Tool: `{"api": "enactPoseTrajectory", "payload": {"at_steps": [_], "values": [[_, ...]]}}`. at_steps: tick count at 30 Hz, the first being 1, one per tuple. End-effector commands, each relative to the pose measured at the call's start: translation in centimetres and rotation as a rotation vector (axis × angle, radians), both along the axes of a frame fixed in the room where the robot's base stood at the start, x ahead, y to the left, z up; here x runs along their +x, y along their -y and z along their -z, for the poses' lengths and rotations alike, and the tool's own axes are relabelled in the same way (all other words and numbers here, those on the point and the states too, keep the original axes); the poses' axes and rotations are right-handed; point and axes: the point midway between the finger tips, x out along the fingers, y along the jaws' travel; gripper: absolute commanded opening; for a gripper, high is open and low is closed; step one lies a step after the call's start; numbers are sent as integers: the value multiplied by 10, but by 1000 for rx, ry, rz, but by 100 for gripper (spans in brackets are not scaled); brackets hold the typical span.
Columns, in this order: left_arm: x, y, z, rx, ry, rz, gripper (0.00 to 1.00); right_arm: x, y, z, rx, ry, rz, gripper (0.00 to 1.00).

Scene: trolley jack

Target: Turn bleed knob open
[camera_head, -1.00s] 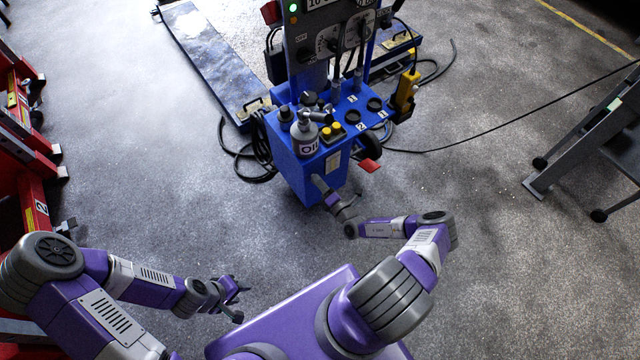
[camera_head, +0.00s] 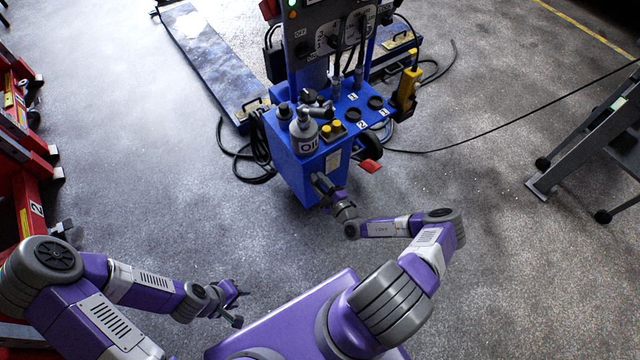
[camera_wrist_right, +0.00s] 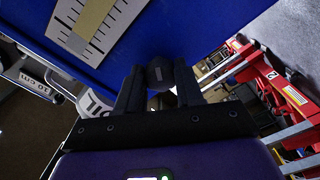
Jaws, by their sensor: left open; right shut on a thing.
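The dark bleed knob (camera_wrist_right: 158,72) sits between the two black fingers of my right gripper (camera_wrist_right: 158,85) in the right wrist view. The fingers are shut on it, one on each side. In the head view my right gripper (camera_head: 320,182) is at the front face of the blue cart (camera_head: 289,162), below the oil bottle (camera_head: 304,131). The knob is hidden there. How far the knob is turned cannot be read. My left gripper (camera_head: 236,303) is open and empty, low over the floor, well away from the cart.
A pale scale plate (camera_wrist_right: 95,22) is on the blue panel near the knob. A red pedal (camera_head: 370,166) sticks out at the cart's right. Black hoses (camera_head: 250,176) lie at its left. Red stands (camera_head: 28,190) line the left edge. The floor in front is clear.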

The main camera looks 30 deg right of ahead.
Motion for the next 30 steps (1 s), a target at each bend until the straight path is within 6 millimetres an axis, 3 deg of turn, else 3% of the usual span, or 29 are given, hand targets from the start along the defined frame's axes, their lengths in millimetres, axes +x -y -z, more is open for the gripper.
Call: {"api": "enactPoseTrajectory", "payload": {"at_steps": [18,30], "values": [[0,0,3,0,0,0,43,0,-1,1,579,-46,2,6],[0,0,3,0,0,0,43,0,-2,2,867,-68,2,6]]}}
